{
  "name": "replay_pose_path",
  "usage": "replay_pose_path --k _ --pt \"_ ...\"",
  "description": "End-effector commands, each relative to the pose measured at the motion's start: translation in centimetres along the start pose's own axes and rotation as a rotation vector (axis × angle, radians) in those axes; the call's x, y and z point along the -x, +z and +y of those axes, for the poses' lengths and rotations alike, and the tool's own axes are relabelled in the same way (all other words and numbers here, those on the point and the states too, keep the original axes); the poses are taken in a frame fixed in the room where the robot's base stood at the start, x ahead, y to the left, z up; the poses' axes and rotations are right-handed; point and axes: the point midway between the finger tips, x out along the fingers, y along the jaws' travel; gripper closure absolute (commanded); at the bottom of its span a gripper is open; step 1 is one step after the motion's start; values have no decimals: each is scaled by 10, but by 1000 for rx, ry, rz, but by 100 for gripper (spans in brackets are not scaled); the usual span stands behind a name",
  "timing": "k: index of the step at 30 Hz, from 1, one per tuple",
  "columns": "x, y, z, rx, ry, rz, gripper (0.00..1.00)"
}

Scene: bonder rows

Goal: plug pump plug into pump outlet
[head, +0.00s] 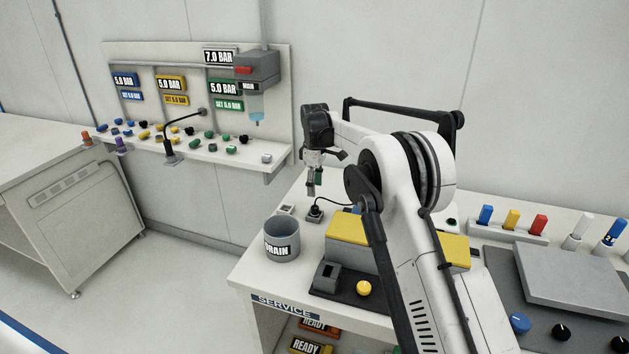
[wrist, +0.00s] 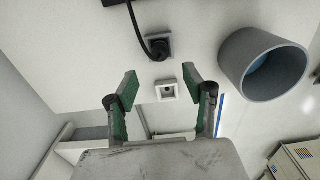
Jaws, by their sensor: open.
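A black plug with a black cable (head: 315,211), which I take for the pump plug, sits at a grey square base on the service bench. It also shows in the wrist view (wrist: 159,47), at the top centre. A small white square socket (head: 287,208), likely the pump outlet, is just left of it; in the wrist view the socket (wrist: 167,90) lies between my fingers, with a dark hole. My gripper (head: 313,190) points down above the bench near plug and socket. Its green-padded fingers (wrist: 161,82) are open and empty.
A grey DRAIN cup (head: 282,247) stands close by, right of the socket in the wrist view (wrist: 237,69). A yellow-topped grey box (head: 347,229) and a black base with a yellow knob (head: 364,288) stand in front. A wall shelf (head: 200,148) with small coloured parts is at the left.

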Motion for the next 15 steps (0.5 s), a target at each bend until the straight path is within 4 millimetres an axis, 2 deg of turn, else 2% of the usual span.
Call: replay_pose_path --k 1,15 --pt "-9 0 0 0 0 0 54" --pt "-68 0 0 -1 0 0 54"
